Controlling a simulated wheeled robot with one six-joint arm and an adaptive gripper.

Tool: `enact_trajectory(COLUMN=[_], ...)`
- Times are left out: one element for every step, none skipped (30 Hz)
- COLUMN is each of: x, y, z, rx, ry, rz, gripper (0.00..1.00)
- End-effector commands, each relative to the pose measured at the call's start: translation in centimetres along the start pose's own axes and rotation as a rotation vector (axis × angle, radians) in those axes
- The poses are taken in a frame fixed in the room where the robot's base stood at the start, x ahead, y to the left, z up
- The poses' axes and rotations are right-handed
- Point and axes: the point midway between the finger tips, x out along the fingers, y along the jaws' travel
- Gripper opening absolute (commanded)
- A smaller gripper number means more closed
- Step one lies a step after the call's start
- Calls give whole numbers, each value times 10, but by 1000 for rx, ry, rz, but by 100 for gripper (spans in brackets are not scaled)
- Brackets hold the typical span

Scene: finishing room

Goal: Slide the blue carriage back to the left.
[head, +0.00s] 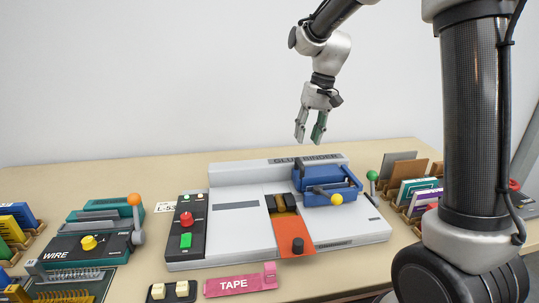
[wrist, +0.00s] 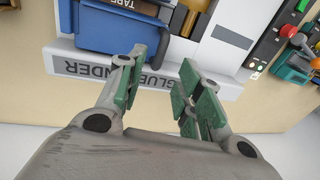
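The blue carriage (head: 318,183) sits at the right end of the white glue binder (head: 240,220), past the orange plate (head: 292,234). A yellow ball knob (head: 336,199) is on its front. In the wrist view part of the blue carriage (wrist: 120,28) shows at the top, left of centre, upside down. My gripper (head: 309,140) hangs above and behind the binder's back edge, apart from the carriage. Its fingers are spread with nothing between them; the wrist view also shows the gripper (wrist: 155,95) open, over the label "GLUE BINDER".
A control panel with red and green buttons (head: 187,230) is at the binder's left. A green-knobbed lever (head: 372,180) and a file rack (head: 412,195) stand right. The wire machine (head: 90,240) is left. A pink tape piece (head: 240,283) and a two-button switch box (head: 171,293) lie in front.

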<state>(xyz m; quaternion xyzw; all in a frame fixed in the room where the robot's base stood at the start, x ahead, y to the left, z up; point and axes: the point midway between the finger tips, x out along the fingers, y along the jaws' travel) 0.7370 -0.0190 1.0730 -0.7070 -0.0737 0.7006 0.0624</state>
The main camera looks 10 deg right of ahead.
Motion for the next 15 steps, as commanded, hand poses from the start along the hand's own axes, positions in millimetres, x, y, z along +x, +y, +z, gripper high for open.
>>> enact_trajectory(x=[4, 8, 13, 18, 23, 30, 36, 41, 48, 53, 57, 62, 66, 69, 72], y=[-1, -1, -1, -1, -1, -1, -1, -1, -1, -1, -1, -1, -1, -1, -1], z=[2, 2, 3, 3, 3, 3, 3, 3, 4, 4, 3, 3, 3, 3, 4], rx=[8, 12, 12, 12, 12, 12, 12, 12, 11, 11, 11, 11, 11, 11, 11], ry=[-8, -11, -12, -12, -13, -12, -12, -13, -13, -12, -11, -11, -11, -11, -11], rz=[-5, -4, -4, -4, -3, -4, -4, -4, -3, -3, -3, -3, -3, -3, -3], gripper=[35, 35, 35, 35, 35, 35, 35, 35, 35, 35, 35, 35, 35, 35, 35])
